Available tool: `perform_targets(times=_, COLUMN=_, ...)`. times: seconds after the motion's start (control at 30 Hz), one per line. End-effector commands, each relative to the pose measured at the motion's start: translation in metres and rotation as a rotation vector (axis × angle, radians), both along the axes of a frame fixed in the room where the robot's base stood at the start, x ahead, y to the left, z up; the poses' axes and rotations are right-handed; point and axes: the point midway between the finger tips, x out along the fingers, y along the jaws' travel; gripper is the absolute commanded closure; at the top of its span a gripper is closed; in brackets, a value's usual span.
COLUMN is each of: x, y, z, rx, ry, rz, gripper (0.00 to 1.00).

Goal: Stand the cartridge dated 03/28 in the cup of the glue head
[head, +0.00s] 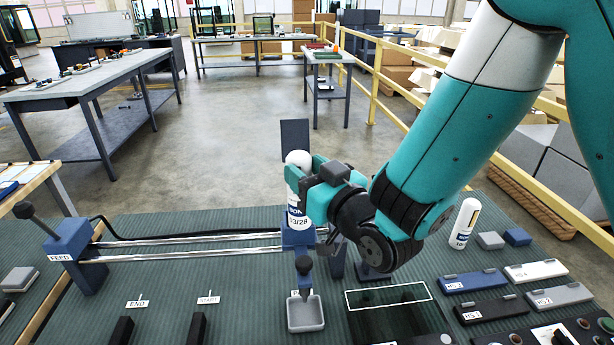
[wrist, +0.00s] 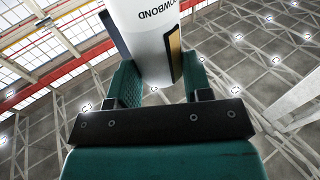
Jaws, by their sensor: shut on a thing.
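My gripper (head: 310,186) is shut on a white cartridge (head: 296,212) whose label reads "3/28" as far as it shows. The cartridge stands about upright, with its rounded white end up. Its lower end is at the top of the blue glue head (head: 298,238) on the rails. I cannot tell whether it is seated inside the cup or just above it, as the cup's inside is hidden. In the wrist view the cartridge (wrist: 150,42) is between both finger pads, with "OWBOND" upside down on it.
A second white cartridge (head: 464,224) stands at the right, its date unclear. A grey tray (head: 305,313) sits in front of the glue head. A blue FEED block (head: 72,252) with a lever stands left.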

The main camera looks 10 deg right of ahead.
Motion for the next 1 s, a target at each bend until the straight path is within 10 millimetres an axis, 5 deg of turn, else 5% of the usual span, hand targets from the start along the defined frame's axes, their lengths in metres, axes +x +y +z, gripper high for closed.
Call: perform_targets(times=1.0, x=0.033, y=0.002, z=-0.001, rx=0.001, ry=0.0, rz=-0.001, gripper=1.0)
